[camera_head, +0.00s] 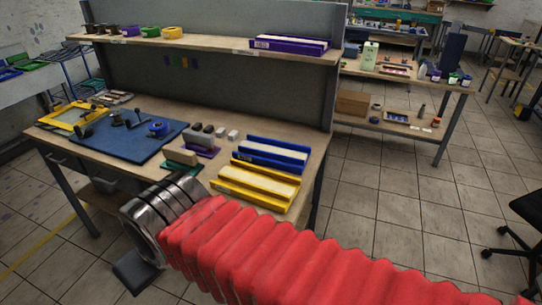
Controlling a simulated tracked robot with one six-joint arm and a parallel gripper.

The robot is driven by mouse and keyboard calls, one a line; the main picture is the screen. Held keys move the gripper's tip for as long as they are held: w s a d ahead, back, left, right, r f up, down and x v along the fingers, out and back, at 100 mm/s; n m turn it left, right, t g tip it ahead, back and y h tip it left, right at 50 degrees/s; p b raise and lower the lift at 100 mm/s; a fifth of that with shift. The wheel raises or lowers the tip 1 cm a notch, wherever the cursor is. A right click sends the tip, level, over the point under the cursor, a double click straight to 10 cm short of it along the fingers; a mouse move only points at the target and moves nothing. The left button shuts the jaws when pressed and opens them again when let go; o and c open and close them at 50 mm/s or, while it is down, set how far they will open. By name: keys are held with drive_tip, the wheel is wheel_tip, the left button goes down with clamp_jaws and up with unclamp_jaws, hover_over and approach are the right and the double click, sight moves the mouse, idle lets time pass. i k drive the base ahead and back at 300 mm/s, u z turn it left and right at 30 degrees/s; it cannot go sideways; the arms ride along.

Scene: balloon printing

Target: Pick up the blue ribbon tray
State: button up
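The blue ribbon tray (294,168) lies on the workbench near its right end, with a pale strip along its middle. A yellow tray (224,186) of like shape lies just in front of it, close beside it. My gripper (138,268) is at the lower left, at the end of my arm, in front of the bench's front edge and well apart from the blue tray. Its fingers are not clearly seen; only a dark piece shows below the silver wrist. Nothing is seen held in it.
A blue mat (112,140) with tools covers the bench's left part. Small stamps and blocks (182,158) stand left of the trays. A shelf (215,48) above carries a purple tray (318,50). My red arm spans the lower front.

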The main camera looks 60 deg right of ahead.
sight(292, 158)
drive_tip(key=z, duration=0.05)
drive_tip(key=i, duration=1)
drive_tip(key=u, duration=0.05)
